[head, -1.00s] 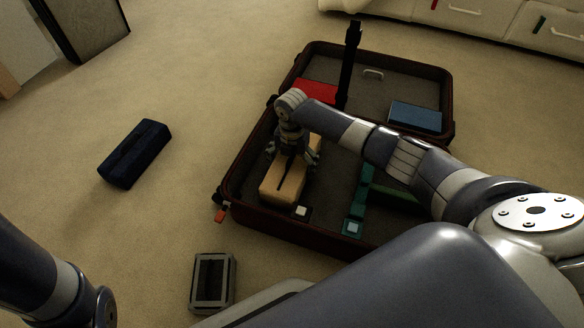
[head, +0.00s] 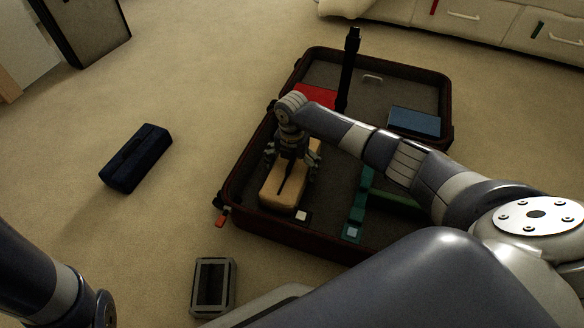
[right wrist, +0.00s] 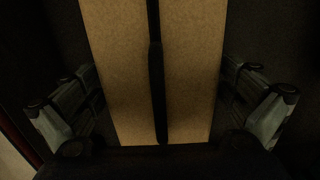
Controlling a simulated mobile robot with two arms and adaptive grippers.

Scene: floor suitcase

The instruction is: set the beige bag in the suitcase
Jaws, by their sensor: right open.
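The beige bag (head: 281,192) lies inside the open suitcase (head: 262,226), in the near half at its left side. A dark strip runs along the bag's top. My right gripper (head: 291,178) is over the bag, pointing down, with its fingers apart.
The suitcase also holds a red item (head: 317,96), a blue item (head: 414,121) and a green item (head: 358,205). A black post (head: 348,70) stands up in it. A dark blue bag (head: 136,158) and a grey frame-like box (head: 213,285) lie on the carpet.

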